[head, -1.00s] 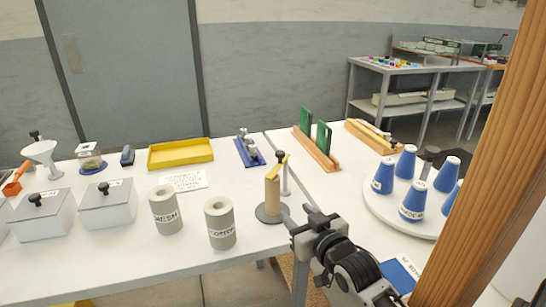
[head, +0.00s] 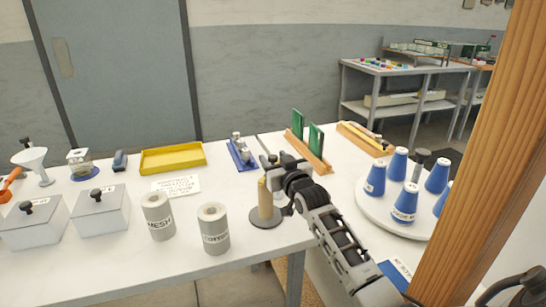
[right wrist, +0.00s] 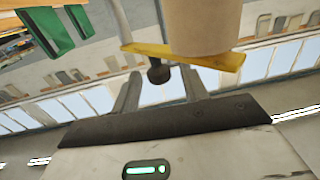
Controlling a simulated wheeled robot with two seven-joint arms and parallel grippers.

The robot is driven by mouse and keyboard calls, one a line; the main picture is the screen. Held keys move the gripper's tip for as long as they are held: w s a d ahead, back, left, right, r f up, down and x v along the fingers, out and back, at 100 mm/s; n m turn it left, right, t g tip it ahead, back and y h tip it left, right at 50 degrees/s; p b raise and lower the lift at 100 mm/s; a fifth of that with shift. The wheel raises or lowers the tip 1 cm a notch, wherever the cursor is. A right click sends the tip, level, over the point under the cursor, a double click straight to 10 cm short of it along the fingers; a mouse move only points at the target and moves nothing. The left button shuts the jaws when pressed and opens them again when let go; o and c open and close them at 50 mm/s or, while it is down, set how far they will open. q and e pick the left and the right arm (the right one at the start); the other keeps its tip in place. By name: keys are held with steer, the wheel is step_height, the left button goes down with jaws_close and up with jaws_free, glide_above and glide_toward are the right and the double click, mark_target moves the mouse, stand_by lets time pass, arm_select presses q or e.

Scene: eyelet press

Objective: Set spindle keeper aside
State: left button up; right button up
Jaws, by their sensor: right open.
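The spindle keeper shows in the right wrist view as a yellow bar (right wrist: 215,60) with a dark knob (right wrist: 158,73). It lies across the end of a tan roll (right wrist: 205,22). In the head view the roll (head: 265,198) stands upright on a round grey base, and my right gripper hides most or all of the keeper. My right gripper (head: 270,161) is at the top of the roll. Its fingers (right wrist: 160,84) are open, one on each side of the knob; I cannot tell whether they touch it. My left gripper is not in view.
Labelled grey rolls (head: 214,228) stand left of the spindle. A blue stand (head: 242,155) and a wooden rack with green boards (head: 315,138) are behind. A round tray of blue cones (head: 405,205) is to the right. Bare table lies around the white card (head: 175,187).

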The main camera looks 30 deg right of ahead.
steer(key=shift+w+d, duration=0.1)
steer(key=shift+w, duration=0.55)
jaws_close()
